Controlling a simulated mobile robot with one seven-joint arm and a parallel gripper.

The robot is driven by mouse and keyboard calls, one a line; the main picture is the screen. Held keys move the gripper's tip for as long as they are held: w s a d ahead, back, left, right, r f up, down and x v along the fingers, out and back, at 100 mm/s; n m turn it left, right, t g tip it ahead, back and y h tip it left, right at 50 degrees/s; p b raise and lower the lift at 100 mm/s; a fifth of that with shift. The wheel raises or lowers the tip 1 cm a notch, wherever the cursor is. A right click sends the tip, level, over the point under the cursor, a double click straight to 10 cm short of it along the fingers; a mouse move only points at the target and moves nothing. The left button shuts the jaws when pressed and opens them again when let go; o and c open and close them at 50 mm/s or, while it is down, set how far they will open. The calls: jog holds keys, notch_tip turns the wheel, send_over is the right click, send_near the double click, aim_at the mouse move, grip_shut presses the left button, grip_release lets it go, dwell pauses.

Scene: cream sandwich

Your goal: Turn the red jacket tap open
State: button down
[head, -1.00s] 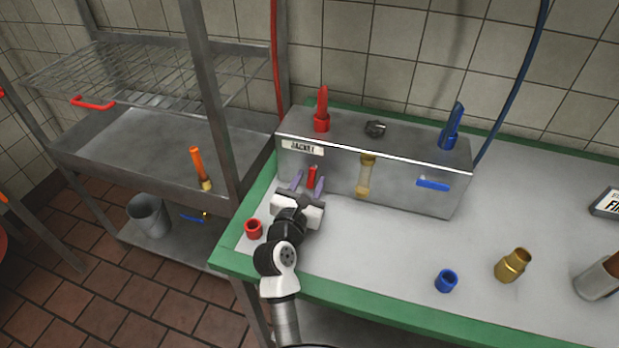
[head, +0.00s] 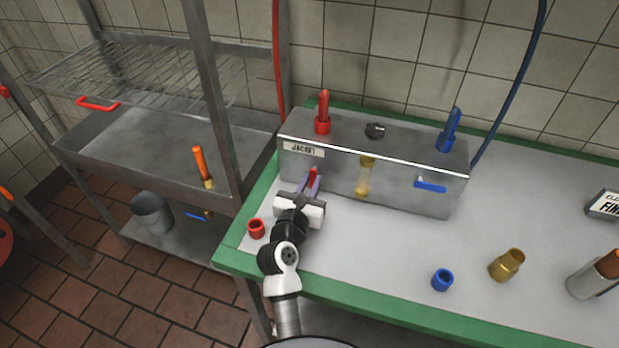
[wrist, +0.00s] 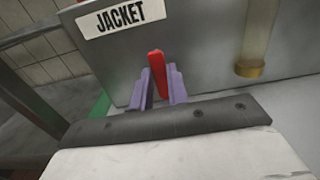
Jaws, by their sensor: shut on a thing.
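The red jacket tap handle (head: 313,176) sticks out of the front of the steel box (head: 400,185), under the JACKET label (head: 303,149). It points up, with a slight tilt. In the wrist view the red handle (wrist: 158,75) stands between the purple fingers of my gripper (wrist: 160,88). My gripper (head: 310,185) is shut on the handle, with one finger on each side. The tap's base is hidden behind the fingers.
A blue lever (head: 431,185) is on the box's right front, and a sight tube (head: 364,178) is at its middle. A red ring (head: 256,228) lies left of my arm.

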jog(key=c, duration=1.4)
grip_release()
jog(key=shift+o, duration=0.2)
